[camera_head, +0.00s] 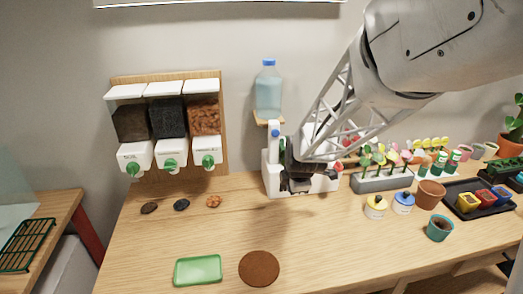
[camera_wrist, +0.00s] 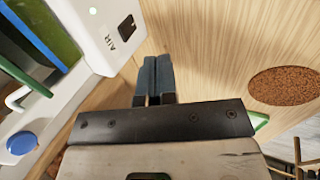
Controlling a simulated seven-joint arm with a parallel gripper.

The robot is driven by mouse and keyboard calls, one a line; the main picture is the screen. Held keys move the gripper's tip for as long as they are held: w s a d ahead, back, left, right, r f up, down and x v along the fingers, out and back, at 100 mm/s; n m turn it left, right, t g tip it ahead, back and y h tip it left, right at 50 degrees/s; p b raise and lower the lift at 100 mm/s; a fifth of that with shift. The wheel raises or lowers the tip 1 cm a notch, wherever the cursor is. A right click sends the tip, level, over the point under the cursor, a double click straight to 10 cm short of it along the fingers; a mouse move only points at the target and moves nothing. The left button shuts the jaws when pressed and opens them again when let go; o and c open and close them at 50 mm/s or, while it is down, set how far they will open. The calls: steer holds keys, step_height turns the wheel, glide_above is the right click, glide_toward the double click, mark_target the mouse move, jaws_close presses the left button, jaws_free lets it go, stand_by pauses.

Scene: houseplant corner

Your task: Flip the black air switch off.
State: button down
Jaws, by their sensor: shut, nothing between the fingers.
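The black air switch (camera_wrist: 127,28) sits on a white machine (camera_wrist: 100,40), next to the printed word AIR, at the upper left of the wrist view. A small pale green light (camera_wrist: 93,11) shows near it. My gripper (camera_wrist: 156,60) is shut and empty, its fingertips to the right of and below the switch in the picture, apparently apart from it. In the head view my gripper (camera_head: 297,186) is in front of the white machine (camera_head: 271,180) and hides part of it, including the switch.
A blue knob (camera_wrist: 21,143) and a green tube (camera_wrist: 28,80) are on the machine's left. A blue-capped bottle (camera_head: 268,92) stands behind. A grey planter (camera_head: 382,182) with flowers stands to the right. The tabletop in front holds a round brown mat (camera_head: 259,268) and a green tray (camera_head: 198,270).

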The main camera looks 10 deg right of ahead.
mark_target(284, 187)
steer(key=x, duration=0.7)
steer(key=shift+s, duration=0.1)
steer(key=shift+w+f, duration=0.1)
steer(key=shift+w, duration=0.3)
steer(key=shift+w+r, duration=0.15)
steer(key=shift+w, duration=0.7)
steer(key=shift+w+r, duration=0.1)
steer(key=shift+w, duration=0.7)
steer(key=shift+w, duration=0.1)
steer(key=shift+w+r, duration=0.1)
steer(key=shift+w, duration=0.1)
steer(key=shift+r, duration=0.25)
steer(key=shift+r, duration=0.45)
steer(key=shift+r, duration=0.1)
